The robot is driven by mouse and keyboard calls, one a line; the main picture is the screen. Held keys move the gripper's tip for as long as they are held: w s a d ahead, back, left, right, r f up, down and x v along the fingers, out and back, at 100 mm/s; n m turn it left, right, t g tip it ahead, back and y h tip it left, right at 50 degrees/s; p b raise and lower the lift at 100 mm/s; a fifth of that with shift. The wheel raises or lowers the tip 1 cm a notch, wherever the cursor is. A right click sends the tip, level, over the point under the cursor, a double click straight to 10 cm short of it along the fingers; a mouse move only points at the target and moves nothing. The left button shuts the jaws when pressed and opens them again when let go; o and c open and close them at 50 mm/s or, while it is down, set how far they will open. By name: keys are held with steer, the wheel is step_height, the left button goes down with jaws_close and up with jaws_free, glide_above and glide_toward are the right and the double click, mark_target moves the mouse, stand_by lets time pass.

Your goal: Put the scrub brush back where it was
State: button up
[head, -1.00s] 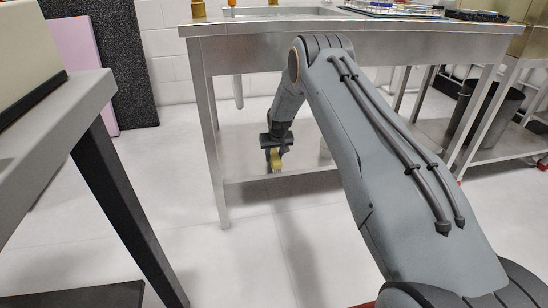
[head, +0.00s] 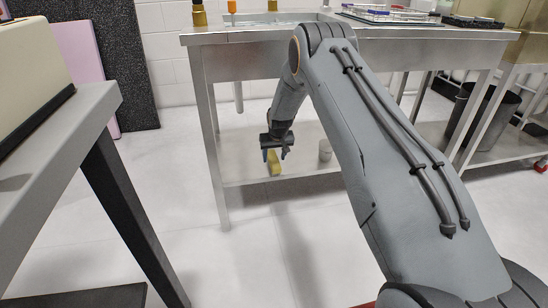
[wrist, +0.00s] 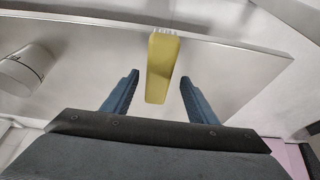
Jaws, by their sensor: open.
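The scrub brush (head: 274,166) is yellow and lies on the lower shelf of the metal table. In the wrist view its yellow block (wrist: 161,70) shows between the lines of my two fingers, with a pale end at the top. My gripper (head: 278,154) is just above the brush in the head view. It also shows in the wrist view (wrist: 159,78), open, with a clear gap between each finger and the brush. The lower shelf (head: 300,170) is bare metal around the brush.
A white cup (head: 325,150) stands on the same shelf, right of the brush; it also shows at left in the wrist view (wrist: 26,68). The table top (head: 240,37) and its front leg (head: 210,150) are close to my arm. A grey table (head: 85,115) stands at left.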

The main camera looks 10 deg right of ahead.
steer(key=shift+p+v, duration=0.55)
steer(key=shift+v, duration=1.25)
steer(key=shift+s, duration=0.2)
steer(key=s+r, duration=1.7)
steer(key=s, duration=0.2)
steer(key=s+r+g, duration=0.1)
steer(key=s+r, duration=0.1)
steer(key=s, duration=1)
steer(key=s+r+g, duration=0.1)
steer(key=s+r, duration=0.2)
steer(key=s, duration=0.9)
steer(key=s+a+r+n+g+y, duration=0.1)
steer(key=s+a+r+n, duration=0.25)
steer(key=s+a, duration=0.5)
steer(key=s+a+r+n+g+y, duration=0.1)
steer(key=s+a+r+n, duration=0.4)
steer(key=a, duration=0.7)
steer(key=d+r+m+h+p, duration=0.1)
steer(key=d+r+m+p, duration=0.3)
steer(key=d+r+p, duration=0.6)
steer(key=s+d+r+m+h+p, duration=0.1)
steer(key=d+r+m+p, duration=0.3)
steer(key=d+r+p, duration=0.6)
step_height(320, 180, up, 4)
steer(key=p, duration=1.3)
steer(key=shift+s+d+p, duration=0.25)
steer(key=shift+s+p, duration=0.05)
steer(key=shift+s, duration=0.05)
